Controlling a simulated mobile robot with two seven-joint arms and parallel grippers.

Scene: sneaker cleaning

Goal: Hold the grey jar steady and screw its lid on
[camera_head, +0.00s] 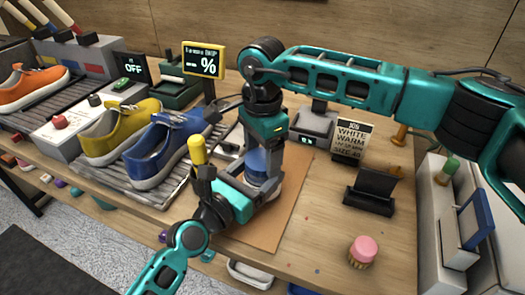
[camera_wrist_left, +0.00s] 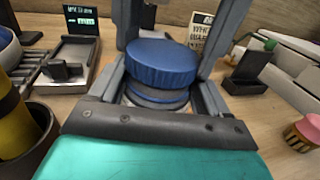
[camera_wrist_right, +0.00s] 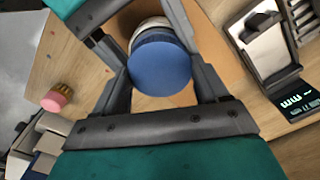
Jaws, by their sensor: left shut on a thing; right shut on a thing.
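The jar has a ribbed blue lid (camera_wrist_left: 160,62) and a greyish body (camera_wrist_left: 150,99) with blue rings showing just below the lid. My left gripper (camera_head: 252,184) is shut on the jar's body from the front, low over the brown mat (camera_head: 284,213). My right gripper (camera_head: 266,146) reaches down from above and is shut on the lid, its fingers on both sides. The right wrist view shows the lid's top (camera_wrist_right: 160,68) between the fingers. The lid looks level over the jar's mouth; I cannot tell whether the threads engage. Most of the body is hidden by my fingers.
A blue sneaker (camera_head: 165,150) and a yellow sneaker (camera_head: 118,130) stand on a rack at left. A yellow handle (camera_head: 197,150) stands in a dark cup beside my left wrist. A dark stand (camera_head: 372,190) and a pink-topped brush (camera_head: 363,251) are at right, with bare table between.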

